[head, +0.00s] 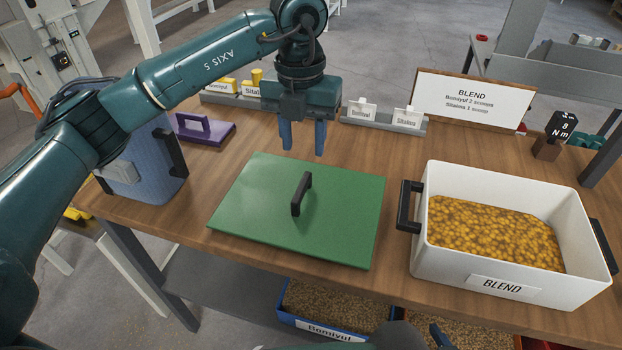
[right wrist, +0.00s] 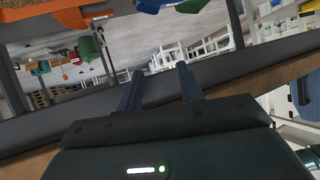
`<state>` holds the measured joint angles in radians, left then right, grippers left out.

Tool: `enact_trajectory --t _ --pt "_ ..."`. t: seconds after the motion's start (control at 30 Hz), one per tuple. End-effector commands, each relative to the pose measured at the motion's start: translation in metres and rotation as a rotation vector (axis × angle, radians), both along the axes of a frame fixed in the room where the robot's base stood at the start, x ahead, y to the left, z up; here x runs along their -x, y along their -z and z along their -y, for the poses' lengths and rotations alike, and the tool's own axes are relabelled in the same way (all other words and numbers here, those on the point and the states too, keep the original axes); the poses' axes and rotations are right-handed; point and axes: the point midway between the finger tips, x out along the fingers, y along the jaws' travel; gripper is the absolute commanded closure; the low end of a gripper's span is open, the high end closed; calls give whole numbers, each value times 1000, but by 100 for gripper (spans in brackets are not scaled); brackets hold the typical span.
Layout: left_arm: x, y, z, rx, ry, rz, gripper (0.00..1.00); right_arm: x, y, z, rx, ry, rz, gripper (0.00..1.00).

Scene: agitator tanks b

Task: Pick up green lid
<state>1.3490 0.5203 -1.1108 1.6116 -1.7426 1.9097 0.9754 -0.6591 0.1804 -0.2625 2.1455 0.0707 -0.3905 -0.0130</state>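The green lid (head: 260,215) lies flat on the wooden table in the head view, with a black bar handle (head: 301,194) standing up at its middle. My left gripper (head: 302,150) points down above the lid's far edge, beyond the handle. Its two blue fingers are apart with nothing between them, and it does not touch the handle. My right gripper shows in the right wrist view (right wrist: 160,88). Its two dark fingers are apart and hold nothing, near a table edge and away from the lid.
A white BLEND tub (head: 490,284) full of yellow-brown pieces stands right of the lid. A purple lid (head: 203,130) and a blue container (head: 150,175) are at the left. A BLEND sign (head: 472,100) and label holders (head: 385,122) stand behind. A blue Bomiyul bin (head: 330,312) sits below the table.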

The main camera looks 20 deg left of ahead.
Motion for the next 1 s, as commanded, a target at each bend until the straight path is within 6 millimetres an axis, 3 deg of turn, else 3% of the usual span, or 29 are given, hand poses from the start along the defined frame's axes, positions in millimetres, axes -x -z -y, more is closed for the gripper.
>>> enact_trajectory --t 0.13,0.43,0.73,1.0 --pt "-2 5 -5 -23 -13 7 60 0 -1 0 0 -1 1 63" --pt "-1 59 -5 -20 -11 5 60 10 4 0 10 -3 -28 63" --pt "-1 84 -5 -20 -10 6 60 9 1 1 15 -4 -24 63" --pt "0 123 -6 -19 -11 6 60 8 -5 1 28 -7 -20 63"
